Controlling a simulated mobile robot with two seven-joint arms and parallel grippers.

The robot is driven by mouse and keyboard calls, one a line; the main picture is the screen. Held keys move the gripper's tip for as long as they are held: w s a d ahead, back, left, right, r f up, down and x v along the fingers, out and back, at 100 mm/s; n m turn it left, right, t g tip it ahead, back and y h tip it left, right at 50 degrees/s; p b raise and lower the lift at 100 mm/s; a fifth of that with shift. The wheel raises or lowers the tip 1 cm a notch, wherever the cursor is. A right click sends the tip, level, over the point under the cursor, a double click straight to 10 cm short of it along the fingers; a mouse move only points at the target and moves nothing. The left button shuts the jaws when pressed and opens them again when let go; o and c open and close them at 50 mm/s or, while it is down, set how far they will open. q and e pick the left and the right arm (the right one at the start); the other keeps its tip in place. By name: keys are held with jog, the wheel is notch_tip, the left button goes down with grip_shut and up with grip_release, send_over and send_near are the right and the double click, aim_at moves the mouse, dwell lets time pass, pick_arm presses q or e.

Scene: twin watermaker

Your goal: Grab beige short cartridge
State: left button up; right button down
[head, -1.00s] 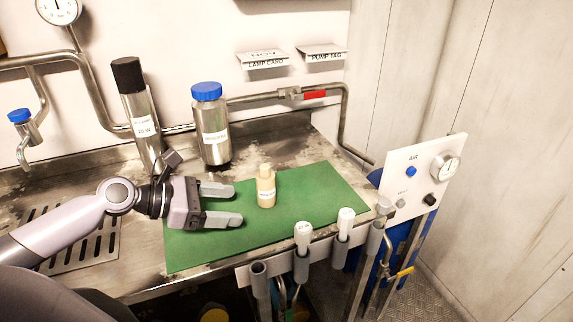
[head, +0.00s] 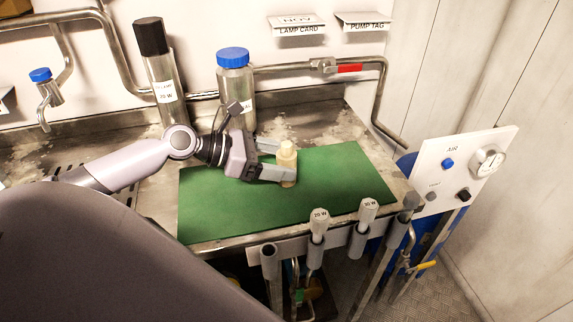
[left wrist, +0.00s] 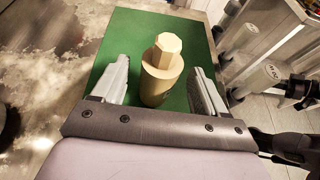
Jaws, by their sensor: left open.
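The beige short cartridge (head: 286,160) stands upright on the green mat (head: 335,175). It has a narrower faceted top. My left gripper (head: 280,160) is open, low over the mat, with its fingers reaching to the cartridge from the left. In the left wrist view the cartridge (left wrist: 161,75) stands between the two open fingers, with a gap visible on each side. The near finger hides part of the cartridge in the head view. My right gripper is not in view.
A blue-capped metal bottle (head: 235,85) and a tall black-capped cylinder (head: 163,75) stand behind the gripper. Two white-topped cartridges (head: 318,225) (head: 367,212) sit in holders at the front edge. A gauge panel (head: 462,172) is at the right. The mat's right part is clear.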

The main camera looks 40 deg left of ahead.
aim_at(294, 161)
pick_arm(q)
jog(key=shift+r+x, duration=0.2)
jog(key=shift+x, duration=1.65)
jog(key=c, duration=1.2)
jog(key=shift+o, duration=0.2)
jog(key=shift+r, duration=0.1)
